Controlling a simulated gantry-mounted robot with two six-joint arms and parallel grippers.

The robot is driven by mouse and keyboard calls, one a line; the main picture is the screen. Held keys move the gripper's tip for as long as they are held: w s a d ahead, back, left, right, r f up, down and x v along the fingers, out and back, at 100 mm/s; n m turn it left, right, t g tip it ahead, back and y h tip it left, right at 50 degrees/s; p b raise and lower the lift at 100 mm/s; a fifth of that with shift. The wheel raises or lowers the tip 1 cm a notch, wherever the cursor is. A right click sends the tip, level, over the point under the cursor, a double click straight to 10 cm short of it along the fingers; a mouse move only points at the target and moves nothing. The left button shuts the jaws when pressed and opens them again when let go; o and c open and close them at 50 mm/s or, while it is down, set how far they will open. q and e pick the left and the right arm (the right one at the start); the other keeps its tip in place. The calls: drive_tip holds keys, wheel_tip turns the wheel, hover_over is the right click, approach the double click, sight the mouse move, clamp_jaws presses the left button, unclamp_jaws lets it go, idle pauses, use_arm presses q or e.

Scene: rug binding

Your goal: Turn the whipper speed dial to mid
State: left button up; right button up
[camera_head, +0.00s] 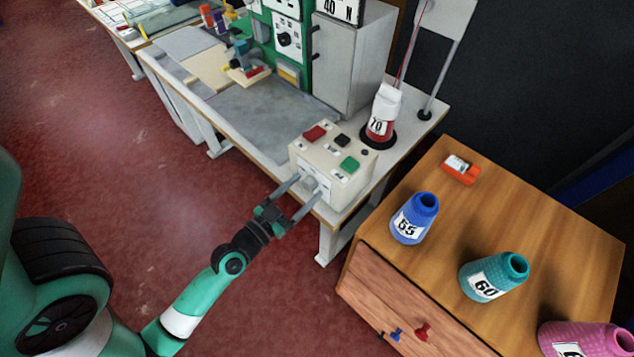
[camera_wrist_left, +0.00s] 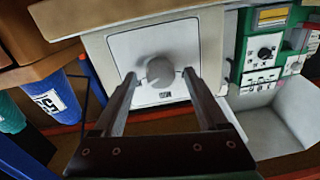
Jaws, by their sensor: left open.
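The whipper speed dial is a round grey knob (camera_head: 309,183) on the pale front plate of a cream control box (camera_head: 345,187). In the left wrist view the knob (camera_wrist_left: 160,71) sits on a white plate (camera_wrist_left: 125,45), with a small dark label under it that I cannot read surely. My left gripper (camera_head: 311,187) is open, its two fingers pointing at the plate. In the left wrist view the fingertips (camera_wrist_left: 160,76) lie on either side of the knob. I cannot tell whether they touch it. My right gripper is not in view.
The box stands at the grey table's corner, with red (camera_head: 314,133), black and green (camera_head: 349,163) buttons on top. A red-and-white cone (camera_head: 382,112) stands behind it. A wooden cabinet (camera_head: 500,215) at right bears a blue cone (camera_head: 414,218), a teal cone (camera_head: 495,275) and a pink cone (camera_head: 585,338).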

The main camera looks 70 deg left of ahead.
use_arm(q)
drive_tip(key=shift+w, duration=0.15)
drive_tip(key=shift+c, duration=0.7)
clamp_jaws()
